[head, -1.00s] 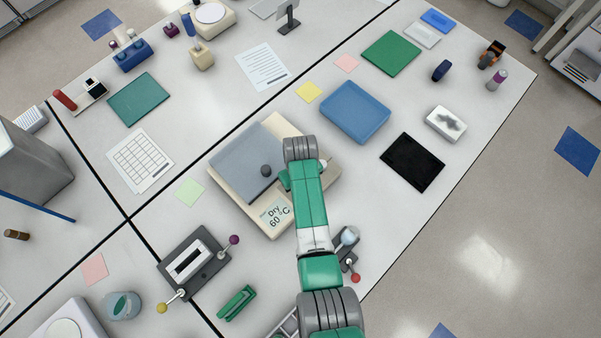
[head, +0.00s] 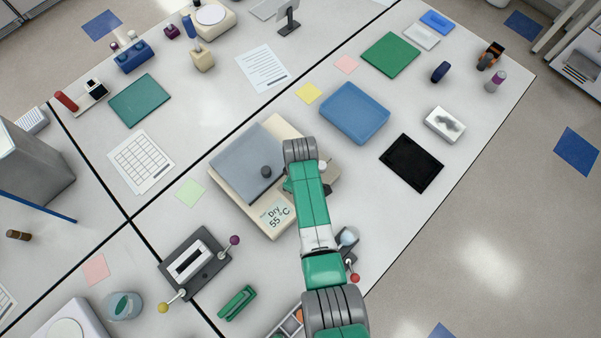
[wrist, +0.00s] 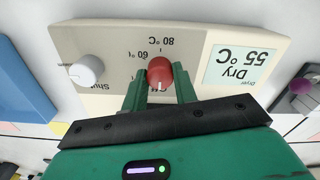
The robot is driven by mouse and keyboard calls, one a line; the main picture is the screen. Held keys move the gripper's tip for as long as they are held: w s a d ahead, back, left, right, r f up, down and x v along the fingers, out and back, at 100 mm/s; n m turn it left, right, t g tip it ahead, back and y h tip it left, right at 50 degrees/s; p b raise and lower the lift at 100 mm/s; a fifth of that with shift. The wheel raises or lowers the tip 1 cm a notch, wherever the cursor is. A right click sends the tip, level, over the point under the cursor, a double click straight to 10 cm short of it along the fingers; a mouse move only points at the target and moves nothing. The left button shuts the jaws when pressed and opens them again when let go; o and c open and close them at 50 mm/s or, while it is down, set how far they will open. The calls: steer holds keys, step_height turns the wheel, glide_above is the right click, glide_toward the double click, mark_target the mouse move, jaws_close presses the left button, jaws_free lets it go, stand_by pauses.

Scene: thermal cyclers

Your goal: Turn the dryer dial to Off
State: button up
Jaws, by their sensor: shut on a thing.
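The dryer (head: 222,190) is a beige box with a grey lid near the middle of the bench in the head view. Its display (head: 274,216) reads "Dry 55 °C", also legible upside down in the wrist view (wrist: 240,66). The red dial (wrist: 160,70) sits on the front panel, with 60 °C and 80 °C marks beside it. A white mark on the dial points toward my gripper. My gripper (wrist: 160,90) is shut on the dial, one finger on each side. In the head view my arm hides the dial and fingers.
A white knob (wrist: 87,70) on the same panel stands left of the dial in the wrist view, its label partly hidden. A blue box (head: 355,112) and a black tray (head: 412,162) lie right of the dryer. A lever device (head: 195,262) stands at lower left.

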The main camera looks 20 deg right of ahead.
stand_by(0.3)
steer(key=o, duration=1)
step_height(320, 180, up, 8)
steer(key=shift+f, duration=0.1)
